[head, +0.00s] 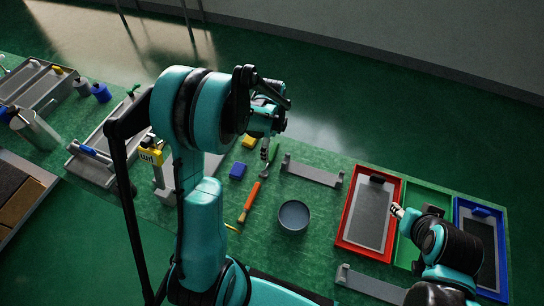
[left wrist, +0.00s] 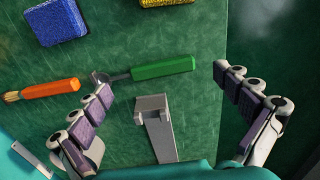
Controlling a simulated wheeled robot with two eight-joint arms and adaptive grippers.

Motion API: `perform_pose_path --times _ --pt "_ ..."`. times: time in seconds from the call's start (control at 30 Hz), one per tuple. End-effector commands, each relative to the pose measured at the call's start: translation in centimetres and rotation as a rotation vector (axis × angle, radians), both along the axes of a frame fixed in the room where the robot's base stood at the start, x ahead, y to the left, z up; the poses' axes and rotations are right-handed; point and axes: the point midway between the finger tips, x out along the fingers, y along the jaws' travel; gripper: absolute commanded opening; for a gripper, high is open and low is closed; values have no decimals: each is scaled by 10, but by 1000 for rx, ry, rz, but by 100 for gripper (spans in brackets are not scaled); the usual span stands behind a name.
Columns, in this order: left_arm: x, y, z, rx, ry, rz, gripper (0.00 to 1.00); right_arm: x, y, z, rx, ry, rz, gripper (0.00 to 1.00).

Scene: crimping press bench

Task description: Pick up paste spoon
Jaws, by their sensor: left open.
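The paste spoon appears to be the green-handled tool (left wrist: 163,68) with a small metal end, lying flat on the green mat in the left wrist view. Its green handle (head: 273,152) shows in the head view just below my left gripper (head: 265,142). In the left wrist view my left gripper (left wrist: 161,82) is open, one finger on each side of the spoon. The spoon lies between the fingertips in the picture, with nothing gripped; the height gap is hard to judge. My right gripper (head: 398,211) is over the trays at the right, mostly hidden by its own arm.
An orange-handled brush (left wrist: 50,90) lies left of the spoon. A blue block (left wrist: 60,20) and a yellow sponge (left wrist: 150,2) lie beyond it. A grey bracket (left wrist: 160,135) stands nearer. A round bowl (head: 294,217) and a red tray (head: 345,244) are to the right.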

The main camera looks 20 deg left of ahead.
Motion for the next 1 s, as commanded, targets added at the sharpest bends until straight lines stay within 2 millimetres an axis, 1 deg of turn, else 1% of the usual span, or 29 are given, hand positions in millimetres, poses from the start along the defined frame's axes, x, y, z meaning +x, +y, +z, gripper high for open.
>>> perform_pose_path --times 0.03,0.13,0.2,0.37,0.4,0.47,0.5,0.6,1.0 --pt "3 -1 -14 0 0 0 100 0 0 -10 0 0 0 40" --pt "2 -1 -27 0 0 0 100 0 0 -15 0 0 0 40" --pt "2 -1 -31 0 -1 1 100 0 0 -16 0 0 0 40" --pt "2 -1 -29 0 -1 1 100 0 0 -15 0 0 0 40" --pt "2 -1 -29 0 -1 1 97 0 0 -14 0 0 0 40" --pt "2 -1 -29 0 -1 1 82 0 0 -14 0 0 0 40" --pt "2 -1 -29 0 -1 1 71 0 0 -14 0 0 0 40" --pt "2 -1 -29 0 -1 1 48 0 0 -14 0 0 0 40" --pt "2 -1 -27 0 -1 1 48 0 0 -14 0 0 0 40"
